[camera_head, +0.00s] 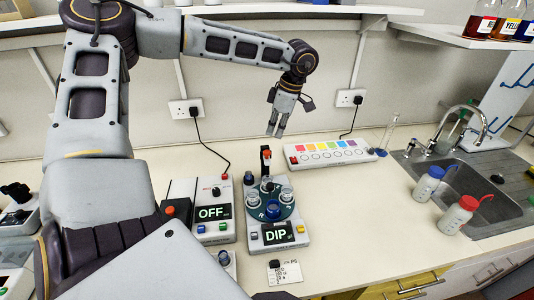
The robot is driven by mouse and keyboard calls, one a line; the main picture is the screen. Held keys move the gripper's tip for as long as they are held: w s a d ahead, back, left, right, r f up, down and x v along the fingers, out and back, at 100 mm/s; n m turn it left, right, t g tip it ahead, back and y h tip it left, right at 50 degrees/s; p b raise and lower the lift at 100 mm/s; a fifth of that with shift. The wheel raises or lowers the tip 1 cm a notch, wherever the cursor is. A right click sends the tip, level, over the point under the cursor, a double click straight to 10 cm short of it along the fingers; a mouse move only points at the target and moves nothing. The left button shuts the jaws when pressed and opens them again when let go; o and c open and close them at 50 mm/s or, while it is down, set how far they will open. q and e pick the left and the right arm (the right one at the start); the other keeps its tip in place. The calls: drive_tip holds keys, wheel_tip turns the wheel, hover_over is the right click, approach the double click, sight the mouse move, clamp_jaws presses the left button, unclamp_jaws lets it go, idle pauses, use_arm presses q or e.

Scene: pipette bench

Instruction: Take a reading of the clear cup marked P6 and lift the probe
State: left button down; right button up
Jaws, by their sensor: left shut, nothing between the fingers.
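A grey device (297,243) with a display reading DIP stands on the bench. Its dark green turntable (271,199) carries clear cups, one at the left (253,197) and one at the right (287,192), with a blue part at the front. Marks on the cups are too small to read, so I cannot tell which is P6. A black upright with a red part (266,156), perhaps the probe's, stands at the device's back. A card (286,272) in front seems to bear P6. My left gripper (274,134) is shut and empty, pointing down above and behind the device. My right gripper is not in view.
A second device (213,226) reading OFF stands close at the left. A white strip with coloured squares (327,153) lies behind at the right. The bench right of the DIP device is clear.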

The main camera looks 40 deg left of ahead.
sight(268, 152)
use_arm(q)
drive_tip(key=shift+b+x, duration=0.75)
drive_tip(key=shift+x, duration=1.2)
drive_tip(key=shift+b+x, duration=0.35)
drive_tip(key=shift+x, duration=0.85)
drive_tip(key=shift+a+f, duration=0.1)
drive_tip(key=shift+f, duration=0.15)
drive_tip(key=shift+s, duration=0.1)
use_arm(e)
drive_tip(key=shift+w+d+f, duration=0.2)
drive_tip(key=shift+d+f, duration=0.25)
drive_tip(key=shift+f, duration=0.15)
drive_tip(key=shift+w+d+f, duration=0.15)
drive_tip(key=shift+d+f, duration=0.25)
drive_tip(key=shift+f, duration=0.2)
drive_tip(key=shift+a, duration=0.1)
